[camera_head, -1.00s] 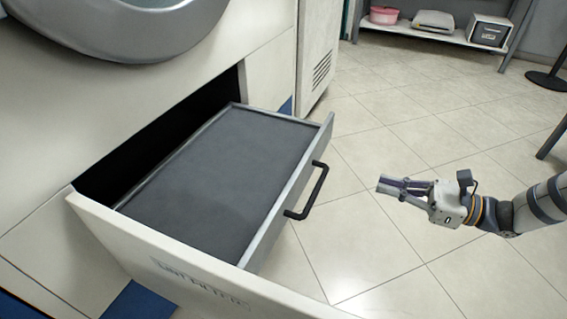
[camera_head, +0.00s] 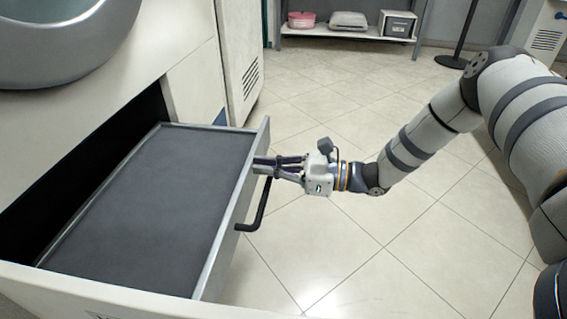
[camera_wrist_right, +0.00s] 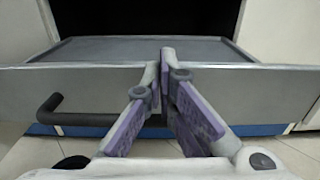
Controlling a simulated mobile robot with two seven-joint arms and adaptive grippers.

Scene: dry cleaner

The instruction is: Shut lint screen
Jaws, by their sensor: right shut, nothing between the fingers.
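The lint screen (camera_head: 150,205) is a dark grey flat tray with a metal rim, pulled out of a dark opening in the white machine. It also shows in the right wrist view (camera_wrist_right: 140,47). A black bar handle (camera_head: 258,208) is on its front; in the right wrist view the handle (camera_wrist_right: 85,119) is left of the fingers. My right gripper (camera_head: 256,165) is shut and empty, its fingertips at the front face near the handle's far end. I cannot tell whether they touch the front. My left gripper is not in view.
A white panel (camera_head: 150,300) stands out from the machine along the near side of the screen. A round grey machine door rim (camera_head: 90,60) is above. The tiled floor (camera_head: 340,250) right of the screen is clear. A low shelf (camera_head: 345,33) stands at the back.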

